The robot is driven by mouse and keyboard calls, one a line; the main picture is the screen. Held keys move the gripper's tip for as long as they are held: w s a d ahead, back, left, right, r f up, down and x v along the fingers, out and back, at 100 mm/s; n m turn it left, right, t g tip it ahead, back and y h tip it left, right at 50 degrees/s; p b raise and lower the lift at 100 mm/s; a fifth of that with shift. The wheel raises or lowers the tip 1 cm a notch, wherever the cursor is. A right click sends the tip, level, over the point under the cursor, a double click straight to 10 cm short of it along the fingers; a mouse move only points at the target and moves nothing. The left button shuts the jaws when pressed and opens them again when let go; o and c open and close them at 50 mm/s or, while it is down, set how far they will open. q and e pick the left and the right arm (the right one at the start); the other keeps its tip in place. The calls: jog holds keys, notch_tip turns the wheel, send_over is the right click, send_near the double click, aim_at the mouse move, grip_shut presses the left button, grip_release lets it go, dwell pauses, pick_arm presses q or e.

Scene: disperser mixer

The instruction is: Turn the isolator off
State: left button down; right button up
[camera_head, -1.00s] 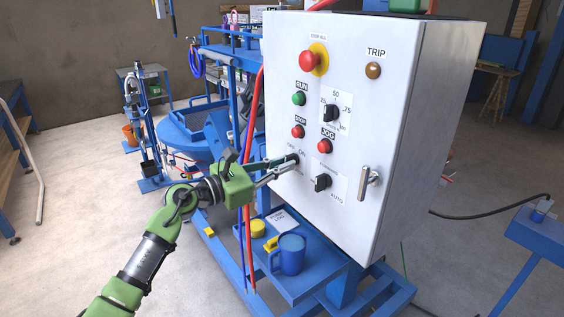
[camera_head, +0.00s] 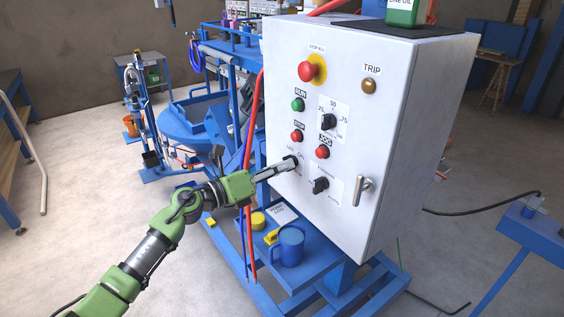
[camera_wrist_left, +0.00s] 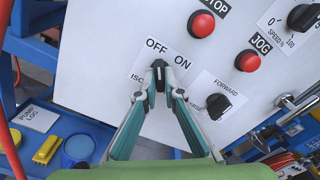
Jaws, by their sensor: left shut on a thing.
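The isolator switch (camera_wrist_left: 158,70) is a small black knob on a white label plate, low on the left of the grey control panel (camera_head: 340,90). The words OFF and ON are printed above it. In the left wrist view the knob appears to point up toward OFF. My left gripper (camera_head: 288,166) reaches in from the left, its fingertips at the knob. In the left wrist view the left gripper (camera_wrist_left: 159,88) has its two fingers converging on the knob, shut on it. The fingers partly hide the knob in the head view. My right gripper is not in view.
A black selector knob (camera_head: 320,185), red JOG button (camera_head: 322,152) and red stop button (camera_head: 296,136) sit close to the isolator. A metal handle (camera_head: 362,190) is at the panel's right. Below, a blue mug (camera_head: 291,246) stands on a blue shelf. Red and blue hoses hang left of the panel.

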pick_arm(q)
jog(key=shift+r+n, duration=0.1)
jog(key=shift+n, duration=0.5)
jog(key=c, duration=2.2)
grip_release()
jog(key=shift+o, duration=0.2)
jog(key=v, duration=1.2)
